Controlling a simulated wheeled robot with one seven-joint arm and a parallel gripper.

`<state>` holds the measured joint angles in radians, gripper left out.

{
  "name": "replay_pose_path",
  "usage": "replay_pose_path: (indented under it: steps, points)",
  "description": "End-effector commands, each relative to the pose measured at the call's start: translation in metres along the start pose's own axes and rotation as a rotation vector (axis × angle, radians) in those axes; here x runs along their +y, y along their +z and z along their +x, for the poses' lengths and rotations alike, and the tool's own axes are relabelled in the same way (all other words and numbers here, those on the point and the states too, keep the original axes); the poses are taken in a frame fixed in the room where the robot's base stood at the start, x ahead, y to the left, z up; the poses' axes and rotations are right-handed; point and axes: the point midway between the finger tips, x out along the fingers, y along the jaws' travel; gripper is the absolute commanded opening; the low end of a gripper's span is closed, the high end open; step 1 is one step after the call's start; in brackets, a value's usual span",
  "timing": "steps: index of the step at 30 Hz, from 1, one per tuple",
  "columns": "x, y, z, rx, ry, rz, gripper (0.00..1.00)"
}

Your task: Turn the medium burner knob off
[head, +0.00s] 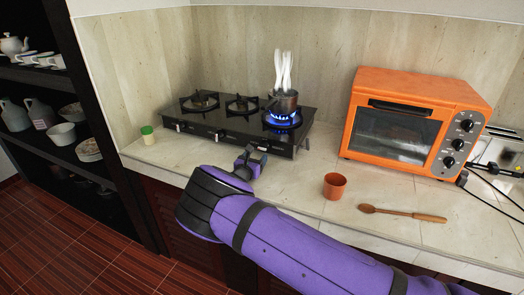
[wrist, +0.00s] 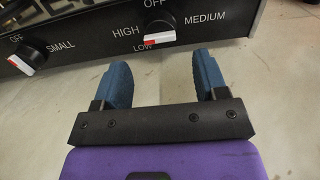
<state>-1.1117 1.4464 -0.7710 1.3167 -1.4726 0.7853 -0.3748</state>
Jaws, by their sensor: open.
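In the wrist view the medium burner knob (wrist: 159,27) is black, with a white and red marker on its lower side near the LOW label. It sits on the dark front panel of the stove (wrist: 225,18), below OFF and between HIGH and MEDIUM. My gripper (wrist: 162,66) is open and empty, its two blue fingers spread on either side of the knob's line, just short of the panel and apart from the knob. In the head view my gripper (head: 251,160) is in front of the stove (head: 228,128), hiding part of its front.
The small burner knob (wrist: 30,57) is to the left. A shaker (head: 148,135) is left of the stove; a cup (head: 334,186), spoon (head: 402,213) and orange oven (head: 412,120) are to the right.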

Motion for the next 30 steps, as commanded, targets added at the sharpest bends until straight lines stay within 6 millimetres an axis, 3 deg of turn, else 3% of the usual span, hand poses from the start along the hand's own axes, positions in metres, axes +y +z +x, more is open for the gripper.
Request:
replay_pose_path:
  steps: [9,15,23,24,30]
  points:
    - [-0.001,0.000,0.050,0.000,-0.002,0.000,0.66]
    - [0.000,0.000,0.062,0.001,-0.001,0.002,0.66]
    - [0.000,0.000,0.063,0.001,-0.001,0.001,0.66]
    - [0.000,0.000,0.063,0.001,-0.001,0.001,0.64]
    - [0.000,0.000,0.063,0.001,-0.001,0.001,0.18]
